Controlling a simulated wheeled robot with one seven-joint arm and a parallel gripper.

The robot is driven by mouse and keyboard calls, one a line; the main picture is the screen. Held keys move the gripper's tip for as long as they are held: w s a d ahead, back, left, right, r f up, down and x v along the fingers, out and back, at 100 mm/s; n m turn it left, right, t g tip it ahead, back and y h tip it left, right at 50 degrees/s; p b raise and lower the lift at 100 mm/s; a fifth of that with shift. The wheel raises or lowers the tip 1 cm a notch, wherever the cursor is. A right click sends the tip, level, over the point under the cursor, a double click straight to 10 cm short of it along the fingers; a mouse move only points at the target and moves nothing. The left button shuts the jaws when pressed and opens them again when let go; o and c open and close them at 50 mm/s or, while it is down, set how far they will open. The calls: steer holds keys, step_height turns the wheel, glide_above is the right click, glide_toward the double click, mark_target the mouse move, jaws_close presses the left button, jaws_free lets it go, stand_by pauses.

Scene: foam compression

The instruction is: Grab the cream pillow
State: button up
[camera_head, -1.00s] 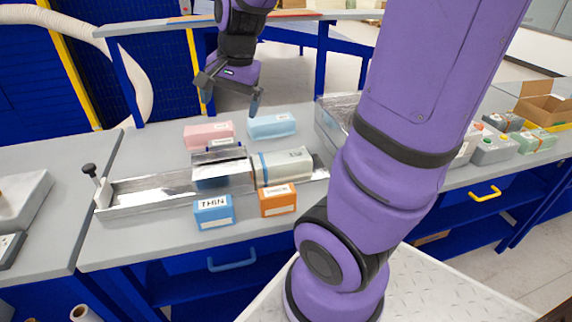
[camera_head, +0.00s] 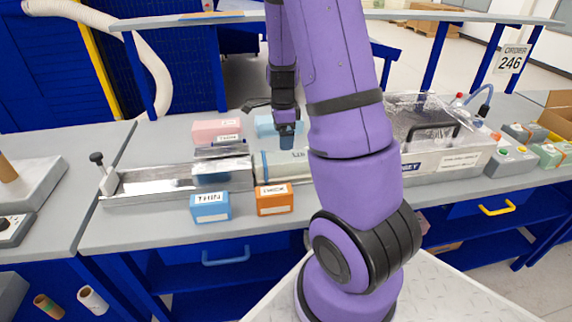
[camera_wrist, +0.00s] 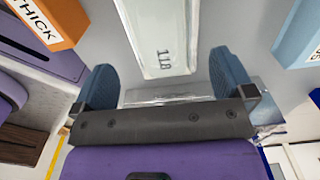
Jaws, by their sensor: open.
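The cream pillow (camera_head: 284,165) lies on the bench at the right end of the metal trough, partly hidden behind my arm in the head view. In the wrist view it is a long pale block (camera_wrist: 165,30) marked 118. My gripper (camera_wrist: 165,78) is open above it. One blue finger is on each side of the pillow's line, with a gap on both sides. I cannot tell the height between fingers and pillow. In the head view my gripper (camera_head: 280,130) points down behind the pillow's far side.
An orange THICK box (camera_head: 274,200) and a blue THIN box (camera_head: 210,208) stand in front. A pink block (camera_head: 217,131) and a light blue block (camera_head: 265,124) lie behind. The metal trough (camera_head: 150,182) extends left.

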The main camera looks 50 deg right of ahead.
mark_target(283, 156)
step_height(283, 156, down, 4)
steer(key=shift+s+d+f, duration=0.1)
steer(key=shift+f, duration=3.4)
steer(key=c, duration=0.5)
